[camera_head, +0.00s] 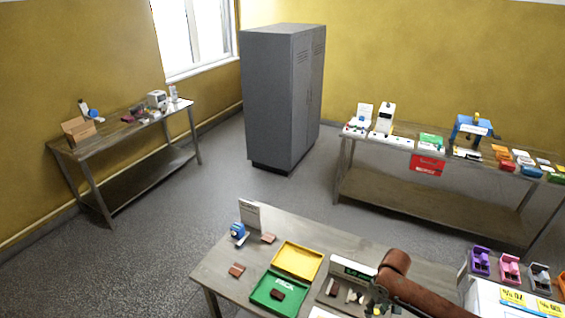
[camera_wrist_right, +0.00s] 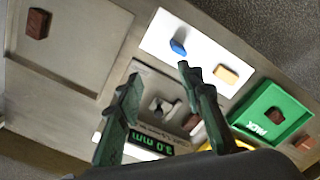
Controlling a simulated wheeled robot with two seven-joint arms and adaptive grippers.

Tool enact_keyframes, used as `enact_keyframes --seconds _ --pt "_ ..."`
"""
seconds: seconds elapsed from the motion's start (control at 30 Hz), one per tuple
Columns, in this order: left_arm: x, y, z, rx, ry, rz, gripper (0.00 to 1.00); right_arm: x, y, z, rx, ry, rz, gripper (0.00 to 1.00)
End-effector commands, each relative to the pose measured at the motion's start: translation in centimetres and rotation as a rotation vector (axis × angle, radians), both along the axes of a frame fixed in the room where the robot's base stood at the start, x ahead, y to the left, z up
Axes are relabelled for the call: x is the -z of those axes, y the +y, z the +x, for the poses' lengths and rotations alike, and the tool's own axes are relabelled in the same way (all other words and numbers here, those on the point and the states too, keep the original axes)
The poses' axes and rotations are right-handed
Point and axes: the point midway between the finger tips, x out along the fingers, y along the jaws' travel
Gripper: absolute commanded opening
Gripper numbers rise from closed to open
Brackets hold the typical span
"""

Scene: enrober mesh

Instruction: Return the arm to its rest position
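My right arm (camera_head: 420,292) comes in from the right over the near table (camera_head: 225,265). My right gripper (camera_head: 378,303) is above the table beside a box with a green display (camera_head: 352,270), partly cut off by the lower picture edge. In the right wrist view, the two fingers of my right gripper (camera_wrist_right: 158,80) stand apart with nothing held between them. The display box (camera_wrist_right: 150,143) and small pale pieces (camera_wrist_right: 160,106) on a grey plate lie beyond the fingers. My left arm and gripper are not in view.
A green PACK tray (camera_head: 263,290) holding a dark brown block and a yellow tray (camera_head: 298,259) lie left of the gripper. Brown blocks (camera_head: 237,270) and a sign (camera_head: 249,213) are on the table's left end. Purple, pink and grey holders (camera_head: 510,268) stand at right. Open floor surrounds the table.

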Motion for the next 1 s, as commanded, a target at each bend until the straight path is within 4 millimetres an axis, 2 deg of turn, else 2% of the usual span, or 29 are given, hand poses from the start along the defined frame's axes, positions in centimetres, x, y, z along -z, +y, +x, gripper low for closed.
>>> enact_keyframes --seconds 0.03,0.1,0.37,0.57,0.77,0.9,1.0 --pt "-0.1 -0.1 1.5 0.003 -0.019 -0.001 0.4 0.0 0.0 0.0 0.0 0.0 0.0 0.34" --pt "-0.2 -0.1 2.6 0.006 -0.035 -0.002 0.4 0.5 0.6 -0.4 -0.012 0.0 0.009 0.34" --pt "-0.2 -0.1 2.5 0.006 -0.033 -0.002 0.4 2.6 3.2 -2.0 -0.074 -0.02 0.046 0.34" --pt "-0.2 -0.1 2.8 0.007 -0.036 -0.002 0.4 4.6 6.1 -3.9 -0.128 -0.05 0.094 0.34" --pt "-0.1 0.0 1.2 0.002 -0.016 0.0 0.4 6.5 9.4 -6.7 -0.168 -0.108 0.163 0.34" --pt "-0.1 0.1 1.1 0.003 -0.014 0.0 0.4 7.4 11.4 -9.7 -0.159 -0.181 0.222 0.34" --pt "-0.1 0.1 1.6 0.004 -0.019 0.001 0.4 7.6 11.3 -11.9 -0.112 -0.244 0.243 0.34"
